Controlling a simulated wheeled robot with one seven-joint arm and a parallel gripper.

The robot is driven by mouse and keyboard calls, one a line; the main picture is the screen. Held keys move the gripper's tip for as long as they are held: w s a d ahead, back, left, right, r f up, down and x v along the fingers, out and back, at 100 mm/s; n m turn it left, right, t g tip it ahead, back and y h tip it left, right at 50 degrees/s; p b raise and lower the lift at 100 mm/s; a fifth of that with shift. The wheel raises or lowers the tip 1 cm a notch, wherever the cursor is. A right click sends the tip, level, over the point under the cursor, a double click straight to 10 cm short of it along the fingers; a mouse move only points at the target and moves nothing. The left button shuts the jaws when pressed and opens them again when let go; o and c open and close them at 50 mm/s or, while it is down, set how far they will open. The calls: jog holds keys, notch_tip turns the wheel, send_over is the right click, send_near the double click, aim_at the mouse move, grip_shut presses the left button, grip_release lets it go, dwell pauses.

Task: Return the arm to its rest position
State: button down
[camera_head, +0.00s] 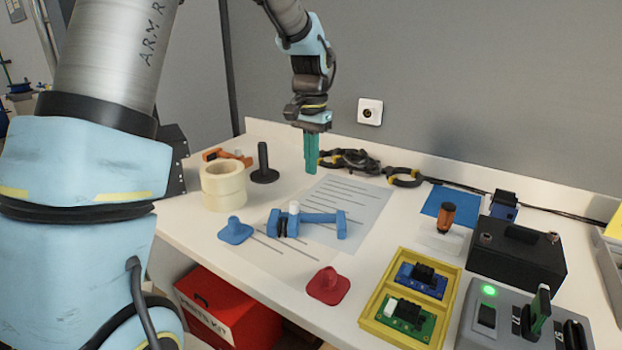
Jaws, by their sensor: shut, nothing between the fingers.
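My gripper (311,153) points straight down above the back part of the white table (190,235), with its teal fingers together and nothing between them. My arm comes down from the top of the picture, bent at the wrist, and a large part of it fills the left side. The fingertips hang near the back edge of a printed sheet (352,197). I cannot tell how far they are above the table.
Near the gripper are a black post on a round base (264,165), tape rolls (223,186), and dark cables (348,160). In front lie a blue tool (307,226) and a red piece (328,286). A yellow tray (408,298) and black box (517,255) stand at right.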

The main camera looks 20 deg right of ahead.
jog(key=s+a+r+n+p, duration=0.1)
jog(key=a+r+n+p, duration=0.15)
jog(key=a, duration=0.45)
jog(key=s+a+r+n+p, duration=0.1)
jog(key=a+r+p, duration=0.15)
jog(key=a, duration=0.45)
jog(key=s+a+n+p, duration=0.2)
jog(key=s+a, duration=0.2)
jog(key=a, duration=0.3)
jog(key=s+a+n+t+p, duration=0.1)
jog(key=s+a+n+p, duration=0.2)
jog(key=s+a, duration=0.2)
jog(key=shift+a+r+t, duration=0.3)
jog(key=shift+a+r, duration=0.15)
jog(key=shift+a, duration=0.55)
